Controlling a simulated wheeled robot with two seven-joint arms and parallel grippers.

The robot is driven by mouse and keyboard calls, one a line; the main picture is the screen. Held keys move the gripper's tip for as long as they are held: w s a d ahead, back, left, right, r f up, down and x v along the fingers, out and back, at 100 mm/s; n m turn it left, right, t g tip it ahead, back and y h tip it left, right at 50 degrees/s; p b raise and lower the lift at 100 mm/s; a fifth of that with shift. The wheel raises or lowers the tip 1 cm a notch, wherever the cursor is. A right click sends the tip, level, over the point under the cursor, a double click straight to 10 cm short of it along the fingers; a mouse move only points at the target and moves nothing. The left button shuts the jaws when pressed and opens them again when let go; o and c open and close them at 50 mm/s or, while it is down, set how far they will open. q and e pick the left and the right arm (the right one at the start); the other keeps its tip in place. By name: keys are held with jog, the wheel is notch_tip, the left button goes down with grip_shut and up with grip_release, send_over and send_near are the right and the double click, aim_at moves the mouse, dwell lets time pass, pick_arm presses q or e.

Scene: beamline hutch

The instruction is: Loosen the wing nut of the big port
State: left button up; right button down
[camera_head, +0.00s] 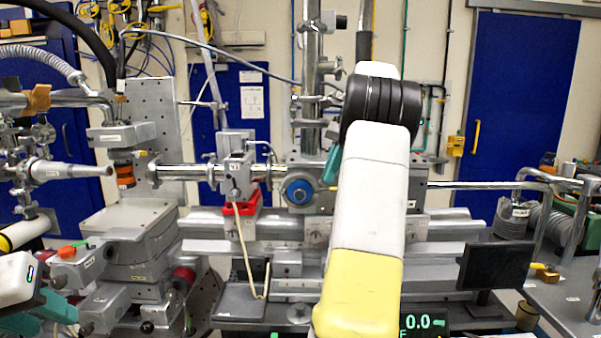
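A round port with a blue centre and metal rim (298,192) sits on the grey beamline body in the middle of the head view. I cannot make out a wing nut on it for certain. My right arm crosses the view in front of the beamline, just right of this port. A teal part of my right gripper (332,166) shows at the arm's left edge, above and right of the port; the rest is hidden behind the arm. My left gripper (42,313) is partly in view at the lower left corner, with teal parts showing, far from the port.
A red block (241,203) under a metal valve stands left of the port. A dark flat panel (496,265) is at the lower right. A perforated metal plate (152,125) and a ribbed hose (45,60) are at the left. Pipes fill the middle.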

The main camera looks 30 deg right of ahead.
jog(key=shift+w+f+n+g, duration=0.15)
jog(key=shift+n+g, duration=0.3)
jog(key=shift+n, duration=0.65)
jog(key=shift+w+n+g, duration=0.1)
jog(key=shift+n+g, duration=0.35)
jog(key=shift+n, duration=0.65)
jog(key=c, duration=1.6)
grip_release()
jog(key=shift+c, duration=0.2)
